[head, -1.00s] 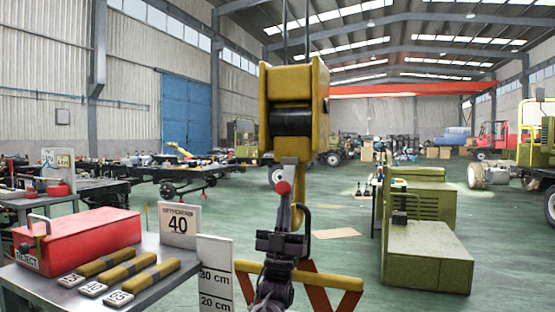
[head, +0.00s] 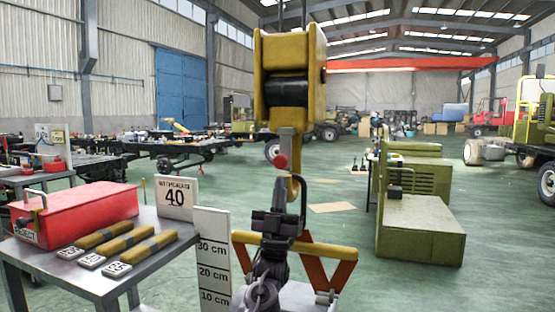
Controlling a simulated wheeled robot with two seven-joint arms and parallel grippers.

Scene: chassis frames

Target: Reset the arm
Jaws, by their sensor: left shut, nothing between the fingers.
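My left gripper (head: 279,224) is in the lower middle of the head view, black and shut, with nothing seen between its fingers. It is in front of the lower end of the yellow crane hook block (head: 291,75), which hangs from cables. A red ball (head: 281,161) and the hook (head: 296,186) show just above the gripper. A yellow bar with orange-red legs (head: 327,252) stands behind the gripper. Whether the gripper touches the hook or the bar, I cannot tell. My right gripper is not in view.
Green machine boxes (head: 420,230) are at right. Green floor (head: 345,190) lies open between.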

